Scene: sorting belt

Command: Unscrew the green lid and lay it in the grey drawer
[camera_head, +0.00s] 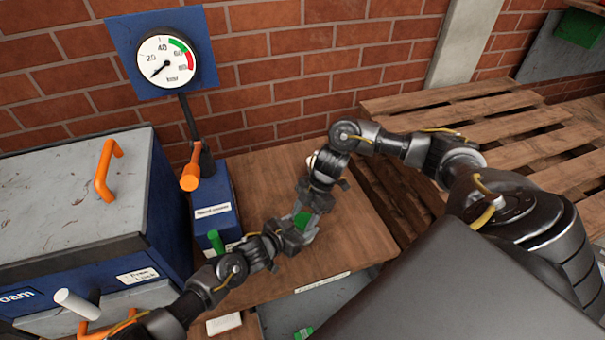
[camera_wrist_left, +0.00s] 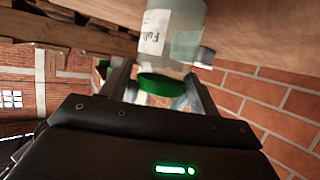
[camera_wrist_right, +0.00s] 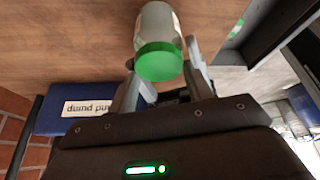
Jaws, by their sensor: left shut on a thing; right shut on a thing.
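The green lid (camera_head: 301,219) sits on a clear jar, between my two grippers above the wooden table in the head view. The jar (camera_wrist_left: 170,38) carries a white paper label in the left wrist view; the lid (camera_wrist_left: 160,87) is at its end. My left gripper (camera_head: 297,232) is shut on the jar near the lid. My right gripper (camera_head: 313,205) comes from above and is shut around the lid (camera_wrist_right: 160,63). The exact finger contacts are partly hidden. The grey drawer (camera_head: 278,318) shows at the bottom of the head view, with a green item in it.
A blue cabinet (camera_head: 75,240) with orange handles is farther left. A gauge (camera_head: 167,61) hangs on the brick wall. Pallets (camera_head: 480,105) lie at right. The table right of the grippers is clear.

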